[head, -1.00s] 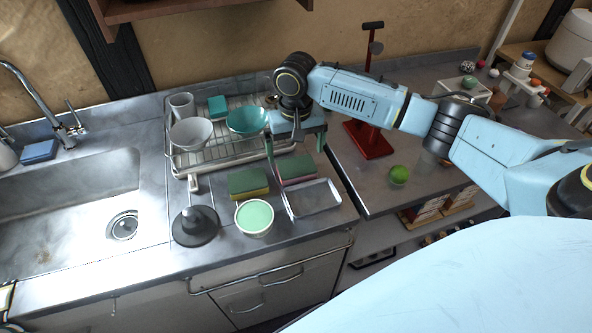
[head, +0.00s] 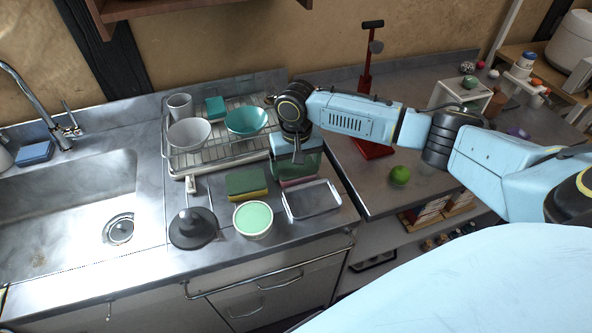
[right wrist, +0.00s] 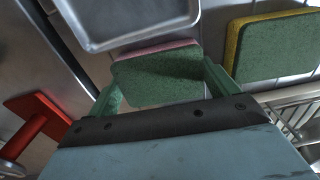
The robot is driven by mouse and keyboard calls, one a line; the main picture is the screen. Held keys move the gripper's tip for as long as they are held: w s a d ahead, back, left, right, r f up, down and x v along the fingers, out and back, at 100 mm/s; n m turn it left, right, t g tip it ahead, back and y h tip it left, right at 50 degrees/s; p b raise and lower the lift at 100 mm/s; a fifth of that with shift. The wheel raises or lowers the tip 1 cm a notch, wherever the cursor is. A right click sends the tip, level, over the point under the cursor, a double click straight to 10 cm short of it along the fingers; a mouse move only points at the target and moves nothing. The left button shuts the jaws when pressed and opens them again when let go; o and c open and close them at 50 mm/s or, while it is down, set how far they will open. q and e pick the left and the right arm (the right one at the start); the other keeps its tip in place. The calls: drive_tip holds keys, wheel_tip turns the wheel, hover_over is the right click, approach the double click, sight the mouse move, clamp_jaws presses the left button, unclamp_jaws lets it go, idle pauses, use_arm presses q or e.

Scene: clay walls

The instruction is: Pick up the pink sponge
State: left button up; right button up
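The pink sponge (right wrist: 157,76) has a dark green top and a pink edge. In the right wrist view it lies between the two green fingers of my right gripper (right wrist: 160,82). The fingers are spread, one on each side, very close to its sides; I cannot tell whether they touch. In the head view my right gripper (head: 297,170) is low over the counter and hides most of the sponge, leaving a pink strip (head: 299,182) visible. My left gripper is not in view.
A green and yellow sponge (head: 246,184) lies to the left. A metal tray (head: 312,200) and a tub with a pale green top (head: 253,219) are in front. A dish rack (head: 221,151) with bowls stands behind left. A red stand (head: 371,140) is behind right.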

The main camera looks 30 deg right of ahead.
sight(296, 167)
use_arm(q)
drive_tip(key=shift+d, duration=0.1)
use_arm(e)
drive_tip(key=shift+c, duration=1.4)
drive_tip(key=shift+r, duration=0.1)
wheel_tip(296, 167, up, 9)
drive_tip(key=shift+r+p, duration=0.2)
drive_tip(key=shift+p, duration=0.8)
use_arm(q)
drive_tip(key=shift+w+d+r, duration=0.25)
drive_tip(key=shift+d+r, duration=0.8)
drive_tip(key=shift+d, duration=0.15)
use_arm(e)
drive_tip(key=shift+r, duration=0.25)
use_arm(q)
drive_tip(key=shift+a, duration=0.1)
